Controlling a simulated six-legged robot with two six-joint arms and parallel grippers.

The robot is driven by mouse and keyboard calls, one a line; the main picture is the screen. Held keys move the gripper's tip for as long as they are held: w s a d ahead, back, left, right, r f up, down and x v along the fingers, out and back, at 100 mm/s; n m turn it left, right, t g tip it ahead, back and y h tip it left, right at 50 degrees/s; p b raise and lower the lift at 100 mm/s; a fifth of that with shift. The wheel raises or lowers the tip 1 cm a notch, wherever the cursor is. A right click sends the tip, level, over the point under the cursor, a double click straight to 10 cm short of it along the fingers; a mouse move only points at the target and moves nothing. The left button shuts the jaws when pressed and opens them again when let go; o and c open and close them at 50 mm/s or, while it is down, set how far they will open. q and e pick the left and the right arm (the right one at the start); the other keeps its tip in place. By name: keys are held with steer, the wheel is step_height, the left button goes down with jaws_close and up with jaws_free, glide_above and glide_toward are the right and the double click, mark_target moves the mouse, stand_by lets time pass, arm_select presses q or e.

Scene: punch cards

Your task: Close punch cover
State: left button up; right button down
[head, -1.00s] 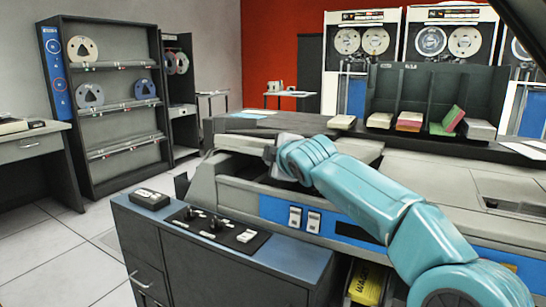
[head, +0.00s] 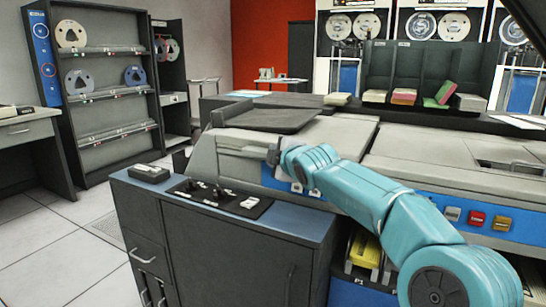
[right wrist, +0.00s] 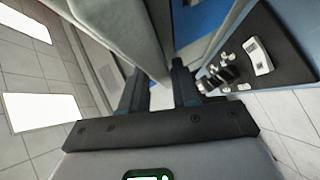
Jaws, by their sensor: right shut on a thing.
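The punch cover (head: 330,135) is a pale grey lid on the left part of the long punch machine. It lies close to level in the head view, and any gap beneath it is hard to see. My right gripper (head: 276,153) is at the cover's front edge, beside the machine's front face. In the right wrist view, the two dark fingers of my right gripper (right wrist: 158,88) are shut on a pale grey panel edge (right wrist: 147,40), which looks like the cover. My teal right arm hides part of the machine's front. My left gripper is not in view.
A dark flat tray (head: 268,119) sits on top at the machine's left end. A cabinet (head: 225,235) with a small switch panel stands in front left. Card bins (head: 425,75) stand behind. A tape shelf (head: 100,95) is at back left. The floor at left is clear.

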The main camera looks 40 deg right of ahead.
steer(key=shift+d+f, duration=0.15)
steer(key=shift+f, duration=0.8)
steer(key=c, duration=1.1)
jaws_free()
steer(key=shift+s+r, duration=0.1)
steer(key=shift+s, duration=0.15)
steer(key=v, duration=1.1)
steer(key=r+v, duration=0.1)
steer(key=v, duration=0.4)
steer(key=shift+a+r, duration=0.1)
steer(key=shift+a, duration=0.15)
